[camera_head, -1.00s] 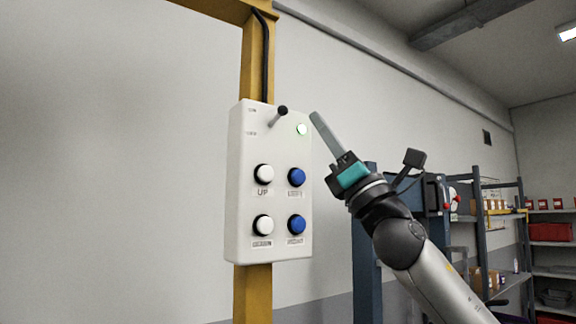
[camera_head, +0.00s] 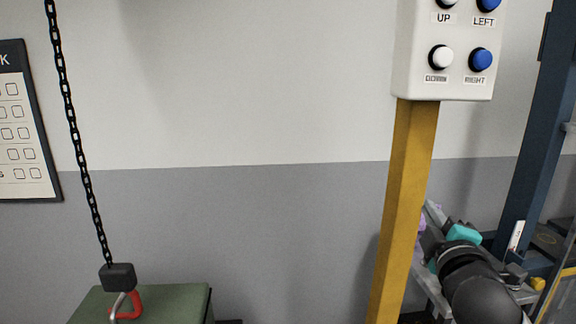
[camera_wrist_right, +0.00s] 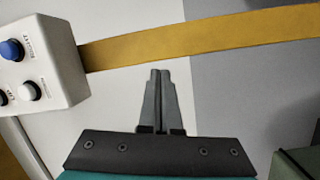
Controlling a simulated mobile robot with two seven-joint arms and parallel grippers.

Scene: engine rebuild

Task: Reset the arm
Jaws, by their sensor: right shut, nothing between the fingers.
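My right gripper (camera_head: 432,208) is low at the right of the head view, just right of the yellow post and below the control box. In the right wrist view my right gripper (camera_wrist_right: 160,72) has its two fingers together with nothing between them. The yellow post (camera_wrist_right: 200,38) runs across that view beyond the fingertips, and the gripper looks apart from it. The white control box (camera_head: 445,88) with white and blue buttons is at the top right of the head view. It also shows at the left of the wrist view (camera_wrist_right: 62,72). My left gripper is not in view.
A black chain (camera_head: 78,150) with a hook (camera_head: 122,303) hangs at the left above a green surface (camera_head: 88,308). A dark blue upright (camera_head: 532,130) and a grey shelf or bench stand at the right. A framed chart (camera_head: 25,130) is on the wall. The middle is clear.

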